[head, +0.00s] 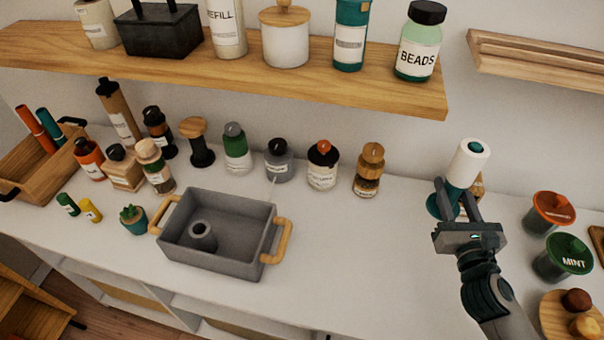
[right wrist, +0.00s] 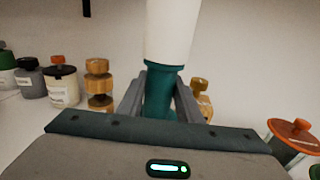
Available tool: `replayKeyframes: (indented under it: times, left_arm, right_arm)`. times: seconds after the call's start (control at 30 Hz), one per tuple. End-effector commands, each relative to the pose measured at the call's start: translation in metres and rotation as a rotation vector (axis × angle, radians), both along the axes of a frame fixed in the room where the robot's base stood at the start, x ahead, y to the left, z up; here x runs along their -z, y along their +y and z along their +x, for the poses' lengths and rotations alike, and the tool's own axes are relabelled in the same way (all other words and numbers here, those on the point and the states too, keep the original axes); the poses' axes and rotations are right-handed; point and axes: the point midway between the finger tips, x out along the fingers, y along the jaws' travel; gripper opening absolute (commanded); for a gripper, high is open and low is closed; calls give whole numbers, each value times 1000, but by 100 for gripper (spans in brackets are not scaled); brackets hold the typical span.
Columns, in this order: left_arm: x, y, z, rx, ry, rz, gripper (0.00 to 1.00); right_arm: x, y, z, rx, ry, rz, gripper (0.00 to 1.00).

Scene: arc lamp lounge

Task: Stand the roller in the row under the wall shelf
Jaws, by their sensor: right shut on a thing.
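The roller (head: 470,160) has a white cylinder on top and a teal handle and base below. It is upright, leaning slightly in the head view. My right gripper (head: 457,192) is shut on its teal handle, which the right wrist view shows between the two fingers (right wrist: 160,98). I cannot tell whether its base touches the counter. The row under the wall shelf (head: 230,72) has several bottles and jars, ending at the right with a wooden-topped amber bottle (head: 368,170). Another amber and wooden item (head: 478,186) is partly hidden behind the roller. My left gripper is not in view.
Bare counter (head: 408,190) lies between the amber bottle and the roller. A grey bin (head: 215,255) with wooden handles stands in front of the row. Orange-lidded (head: 553,210) and green-lidded (head: 568,255) jars stand right of my arm. A second shelf (head: 540,65) is at upper right.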

Motion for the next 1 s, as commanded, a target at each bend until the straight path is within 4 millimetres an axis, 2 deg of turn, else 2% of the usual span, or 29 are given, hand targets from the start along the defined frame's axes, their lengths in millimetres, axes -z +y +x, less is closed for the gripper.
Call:
replayKeyframes:
  times: [0.3,0.67,0.83,1.0]
  left_arm:
    - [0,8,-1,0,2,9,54]
    - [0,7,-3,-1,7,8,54]
    - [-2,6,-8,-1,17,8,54]
    - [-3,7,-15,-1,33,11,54]
  right_arm:
    - [-1,0,0,-2,-2,-1,1]
    - [1,0,4,0,-2,0,1]
    - [10,4,21,1,-4,1,1]
    - [27,10,50,0,-3,2,1]
